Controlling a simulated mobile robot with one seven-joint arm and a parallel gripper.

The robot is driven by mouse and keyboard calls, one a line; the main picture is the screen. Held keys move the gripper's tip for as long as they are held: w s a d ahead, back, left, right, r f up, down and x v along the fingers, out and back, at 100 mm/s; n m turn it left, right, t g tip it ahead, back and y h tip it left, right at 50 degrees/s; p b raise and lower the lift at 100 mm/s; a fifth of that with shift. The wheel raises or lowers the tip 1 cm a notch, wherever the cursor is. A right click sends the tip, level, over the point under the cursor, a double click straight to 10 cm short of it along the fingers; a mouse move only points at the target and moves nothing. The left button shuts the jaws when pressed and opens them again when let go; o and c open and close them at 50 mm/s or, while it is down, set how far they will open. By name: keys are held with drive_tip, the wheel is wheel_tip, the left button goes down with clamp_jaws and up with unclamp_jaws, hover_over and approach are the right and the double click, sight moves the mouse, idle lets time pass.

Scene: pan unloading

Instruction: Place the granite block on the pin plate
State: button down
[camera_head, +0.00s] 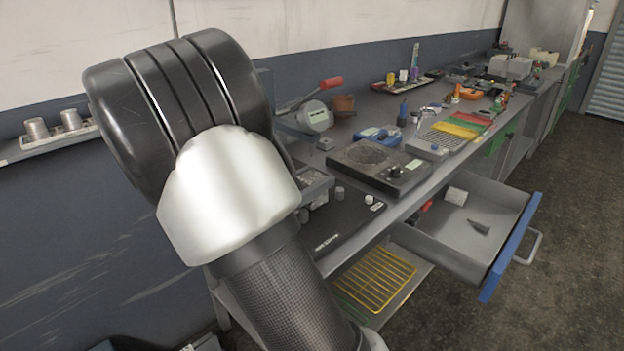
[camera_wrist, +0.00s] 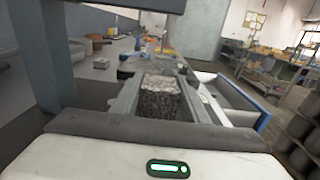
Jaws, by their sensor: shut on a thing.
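The granite block (camera_wrist: 160,98), dark and speckled with a paler top, sits between the two fingers of my gripper (camera_wrist: 162,100) in the wrist view. My gripper is shut on it. In the head view my own arm fills the left and middle, and I cannot make out the block there. I cannot pick out the pin plate with certainty in either view.
A black device with a round top (camera_head: 372,162) stands on the bench, beyond a dark mat (camera_head: 345,228) with small cylinders. An open drawer (camera_head: 515,240) with a blue front juts out to the right. Coloured strips (camera_head: 462,128) lie farther back. Bench clutter leaves little free room.

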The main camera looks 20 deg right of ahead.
drive_tip(key=shift+f, duration=0.1)
idle(0.3)
drive_tip(key=c, duration=1)
unclamp_jaws()
drive_tip(key=p+v, duration=0.3)
drive_tip(key=v, duration=1.4)
drive_tip(key=shift+a, duration=0.2)
